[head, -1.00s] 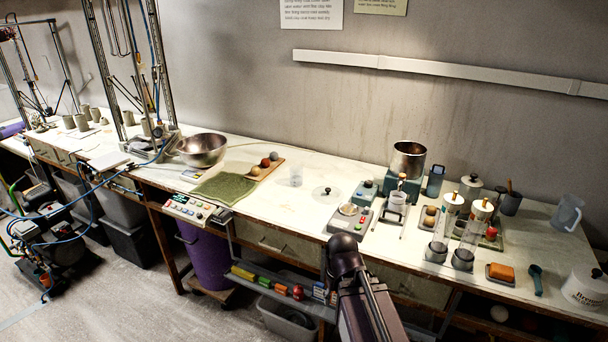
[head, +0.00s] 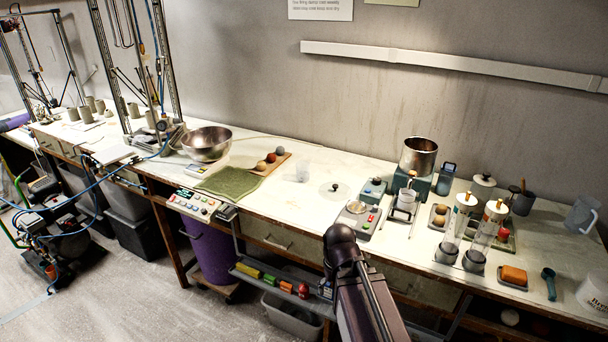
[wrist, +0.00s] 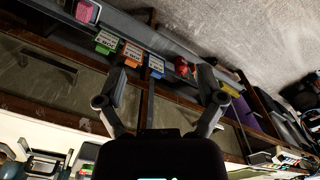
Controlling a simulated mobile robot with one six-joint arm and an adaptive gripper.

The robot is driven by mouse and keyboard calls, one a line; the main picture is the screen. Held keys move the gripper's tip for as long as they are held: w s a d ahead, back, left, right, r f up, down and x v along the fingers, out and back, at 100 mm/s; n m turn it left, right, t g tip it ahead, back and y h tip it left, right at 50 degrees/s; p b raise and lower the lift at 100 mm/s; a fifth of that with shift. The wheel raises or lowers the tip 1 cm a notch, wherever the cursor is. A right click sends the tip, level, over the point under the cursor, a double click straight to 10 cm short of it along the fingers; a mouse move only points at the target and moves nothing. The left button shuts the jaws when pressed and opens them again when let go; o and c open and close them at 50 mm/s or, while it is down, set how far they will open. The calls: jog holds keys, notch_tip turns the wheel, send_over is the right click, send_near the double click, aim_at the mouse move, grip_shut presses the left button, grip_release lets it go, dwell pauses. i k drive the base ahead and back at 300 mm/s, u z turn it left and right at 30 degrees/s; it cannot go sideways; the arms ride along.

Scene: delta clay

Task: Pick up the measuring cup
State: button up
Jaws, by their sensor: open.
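A clear jug with a handle (head: 582,213), which looks like a measuring cup, stands upright at the far right of the white worktop. A smaller clear cup (head: 302,171) stands near the middle of the worktop, right of the wooden board; I cannot tell whether it has markings. My gripper (wrist: 163,82) is open and empty in the wrist view, its fingers spread wide. Behind it are the bench front and the lower shelf. Neither clear vessel can be made out in the wrist view. In the head view my arm stands in front of the bench and my fingers are hidden.
A steel bowl (head: 207,143) and green towel (head: 228,181) lie left of the small cup. A glass lid (head: 334,189) and scale (head: 357,220) are to its right. Tall cylinders (head: 486,237), an orange sponge (head: 514,276) and a teal scoop (head: 549,284) crowd the right side.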

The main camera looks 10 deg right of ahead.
aim_at(302, 166)
jog(key=z, duration=1)
jog(key=k, duration=0.1)
jog(key=u, duration=2.9)
jog(key=i, duration=2.3)
jog(key=z, duration=0.05)
